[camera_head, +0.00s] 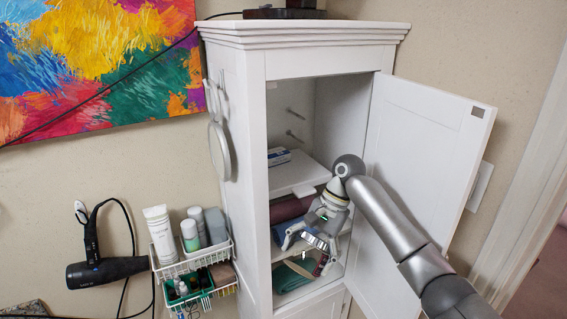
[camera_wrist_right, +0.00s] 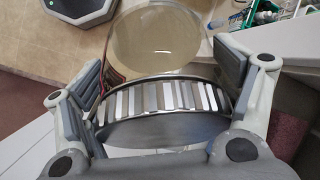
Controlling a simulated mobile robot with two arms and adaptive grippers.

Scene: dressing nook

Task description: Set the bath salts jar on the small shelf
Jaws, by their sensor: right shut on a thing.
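My right gripper (camera_head: 312,250) is in front of the open white cabinet, its fingers reaching down at the lower shelves. It is shut on a round thing, which I take to be the bath salts jar (camera_head: 317,242). In the right wrist view the jar (camera_wrist_right: 158,42) shows a pale yellowish round face and a dark-rimmed band of light and brown stripes between the fingers (camera_wrist_right: 160,95). Much of the jar is hidden by the gripper. Inside the cabinet, a white shelf (camera_head: 298,178) lies above the gripper; I cannot tell whether it is the small shelf. My left gripper is not in view.
The cabinet door (camera_head: 430,150) stands open at the right, close to my right arm. A blue-and-white box (camera_head: 279,157) lies at the left of the white shelf. Folded cloths (camera_head: 290,275) lie lower. A wire rack (camera_head: 190,262) of bottles hangs on the cabinet's left side.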

